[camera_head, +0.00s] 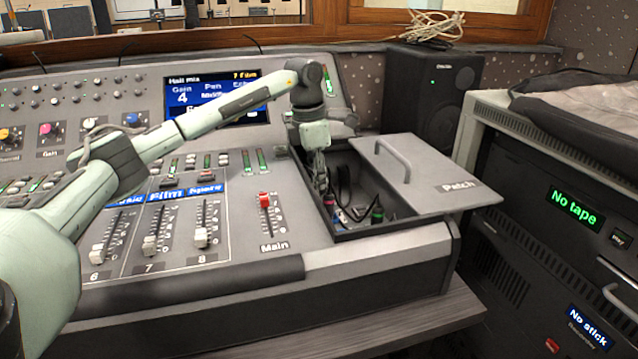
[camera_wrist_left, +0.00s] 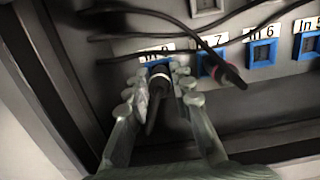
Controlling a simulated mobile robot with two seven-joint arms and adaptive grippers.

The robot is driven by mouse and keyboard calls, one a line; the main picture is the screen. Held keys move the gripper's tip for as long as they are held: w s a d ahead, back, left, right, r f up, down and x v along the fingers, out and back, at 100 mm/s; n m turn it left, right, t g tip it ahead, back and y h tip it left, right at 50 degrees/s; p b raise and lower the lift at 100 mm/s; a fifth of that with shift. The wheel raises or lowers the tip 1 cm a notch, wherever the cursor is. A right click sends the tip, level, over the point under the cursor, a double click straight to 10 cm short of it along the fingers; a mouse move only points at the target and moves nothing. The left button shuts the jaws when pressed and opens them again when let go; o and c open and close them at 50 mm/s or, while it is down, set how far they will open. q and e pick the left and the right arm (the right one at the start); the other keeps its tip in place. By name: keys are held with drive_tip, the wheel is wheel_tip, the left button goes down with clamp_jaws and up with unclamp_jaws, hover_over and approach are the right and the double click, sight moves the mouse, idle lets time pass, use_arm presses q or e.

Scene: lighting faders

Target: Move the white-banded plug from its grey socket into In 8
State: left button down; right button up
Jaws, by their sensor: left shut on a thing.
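My left gripper (camera_head: 319,180) reaches down into the open patch compartment (camera_head: 395,227). In the left wrist view its fingers (camera_wrist_left: 160,80) are closed around a black plug with a white band (camera_wrist_left: 158,84). The plug is at the blue socket In 8 (camera_wrist_left: 145,60), whose label is partly covered. I cannot tell how deep the plug sits. A grey socket (camera_wrist_left: 207,5) shows empty at the top edge of the wrist view. My right gripper is not in view.
A red-banded plug (camera_wrist_left: 228,70) is beside In 7 (camera_wrist_left: 208,64), close to my right finger. Socket In 6 (camera_wrist_left: 262,52) is empty. Black cables cross the compartment. The Patch lid (camera_head: 425,173) lies to its right. Faders, including Main (camera_head: 264,199), stand left.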

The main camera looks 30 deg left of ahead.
use_arm(q)
drive_tip(key=shift+s+f, duration=0.1)
drive_tip(key=shift+f, duration=0.15)
drive_tip(key=c, duration=1.3)
unclamp_jaws()
drive_tip(key=shift+o, duration=0.2)
drive_tip(key=shift+r, duration=0.15)
wheel_tip(320, 180, up, 12)
drive_tip(key=s, duration=0.1)
drive_tip(key=shift+a, duration=0.45)
